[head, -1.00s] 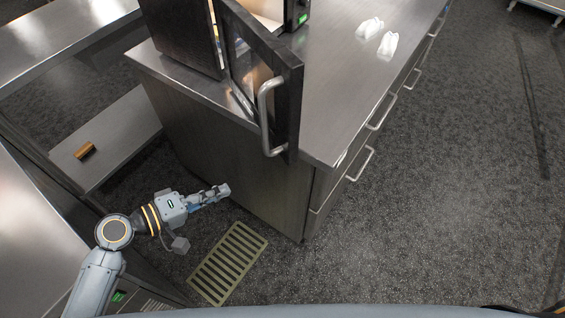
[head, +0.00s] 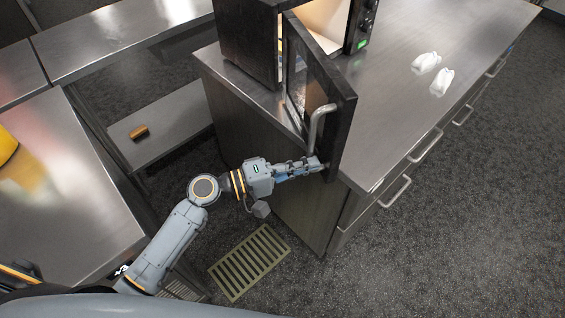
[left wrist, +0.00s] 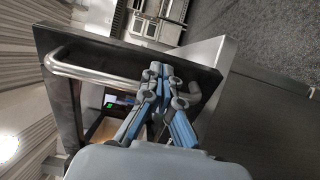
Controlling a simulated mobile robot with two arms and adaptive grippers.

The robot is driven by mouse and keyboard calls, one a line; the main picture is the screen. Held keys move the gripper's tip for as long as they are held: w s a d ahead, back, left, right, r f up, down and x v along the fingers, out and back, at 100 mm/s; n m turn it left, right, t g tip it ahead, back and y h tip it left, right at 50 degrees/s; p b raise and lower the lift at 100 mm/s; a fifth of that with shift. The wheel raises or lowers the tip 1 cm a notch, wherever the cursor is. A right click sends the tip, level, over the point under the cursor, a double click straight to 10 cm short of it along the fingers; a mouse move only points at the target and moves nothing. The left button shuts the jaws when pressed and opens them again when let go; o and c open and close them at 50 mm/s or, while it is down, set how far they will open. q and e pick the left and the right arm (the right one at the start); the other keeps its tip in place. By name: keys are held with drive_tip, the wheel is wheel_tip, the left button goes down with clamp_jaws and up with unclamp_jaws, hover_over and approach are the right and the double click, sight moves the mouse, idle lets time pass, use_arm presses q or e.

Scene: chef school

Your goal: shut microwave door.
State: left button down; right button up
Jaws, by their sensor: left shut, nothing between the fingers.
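The microwave (head: 247,35) stands on a steel counter, its lit interior partly showing. Its dark door (head: 342,110) hangs wide open toward me, with a curved metal handle (head: 315,125) on its face. My left gripper (head: 322,164) is shut and empty at the lower part of the door, just below the handle; I cannot tell whether it touches. In the left wrist view the shut fingers (left wrist: 165,80) lie in front of the door (left wrist: 120,50), beside the handle (left wrist: 85,70). My right gripper is not in view.
The steel counter (head: 420,120) has two white objects (head: 432,72) on its right part. Its drawer handles (head: 425,145) stick out on the right side. A floor grate (head: 248,262) lies below my left arm. A lower shelf (head: 165,125) holds a small brown object. Open floor lies to the right.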

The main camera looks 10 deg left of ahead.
sight(331, 159)
use_arm(q)
drive_tip(key=x, duration=0.2)
drive_tip(key=shift+w+d+p, duration=0.25)
drive_tip(key=shift+d+p, duration=0.05)
drive_tip(key=shift+p, duration=0.1)
drive_tip(key=shift+d, duration=0.1)
drive_tip(key=shift+d, duration=0.1)
